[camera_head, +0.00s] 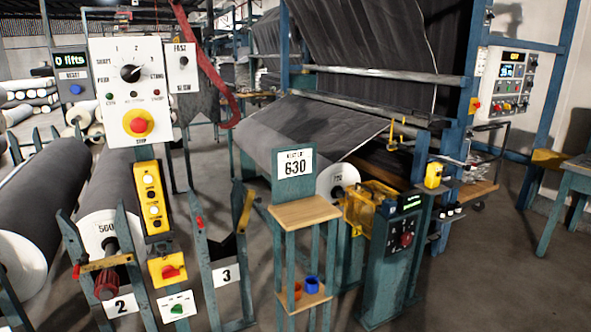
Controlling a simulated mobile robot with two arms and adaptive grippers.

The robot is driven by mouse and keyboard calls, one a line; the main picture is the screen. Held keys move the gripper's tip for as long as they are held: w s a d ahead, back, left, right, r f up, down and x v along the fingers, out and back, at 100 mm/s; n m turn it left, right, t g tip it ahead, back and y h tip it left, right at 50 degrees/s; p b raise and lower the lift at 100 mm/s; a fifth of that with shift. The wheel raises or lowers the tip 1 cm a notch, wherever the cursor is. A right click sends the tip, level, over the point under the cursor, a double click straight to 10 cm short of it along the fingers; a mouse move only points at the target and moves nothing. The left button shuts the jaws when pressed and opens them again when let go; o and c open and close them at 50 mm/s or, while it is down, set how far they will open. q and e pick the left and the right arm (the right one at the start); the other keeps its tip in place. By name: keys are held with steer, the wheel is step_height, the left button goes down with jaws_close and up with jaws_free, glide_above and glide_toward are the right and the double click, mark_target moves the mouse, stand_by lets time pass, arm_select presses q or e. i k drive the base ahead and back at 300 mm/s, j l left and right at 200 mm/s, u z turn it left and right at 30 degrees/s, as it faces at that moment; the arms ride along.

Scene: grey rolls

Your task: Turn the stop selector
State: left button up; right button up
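A white control panel (125,93) stands upright at the upper left. It carries a black rotary selector knob (130,73) with numbers and small words around it; its pointer looks turned to the upper right. Below the knob is a row of small lamps. Under them is a red mushroom button (138,125) on a yellow ring, with STOP lettered beneath. I cannot tell for sure which of these is the stop selector. A narrower white panel (182,68) with a small black knob (183,61) is just to the right. Neither of my grippers is in view.
A yellow button box (153,197) and a yellow plate with a red switch (168,270) hang below. Grey rolls (40,200) lie at left. A red curved bar (208,65) hangs right of the panels. A small wooden-topped stand (305,212) is mid-front. Open floor (480,270) lies at right.

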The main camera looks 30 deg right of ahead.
mark_target(131, 73)
steer(key=i+j, duration=0.1)
steer(key=j, duration=0.3)
steer(key=i+j, duration=0.15)
steer(key=j, duration=0.25)
steer(key=i+j, duration=0.1)
steer(key=j, duration=0.35)
steer(key=i+j, duration=0.15)
steer(key=j, duration=0.25)
steer(key=i+j, duration=0.1)
steer(key=j, duration=0.3)
steer(key=i+j, duration=0.1)
steer(key=j, duration=0.3)
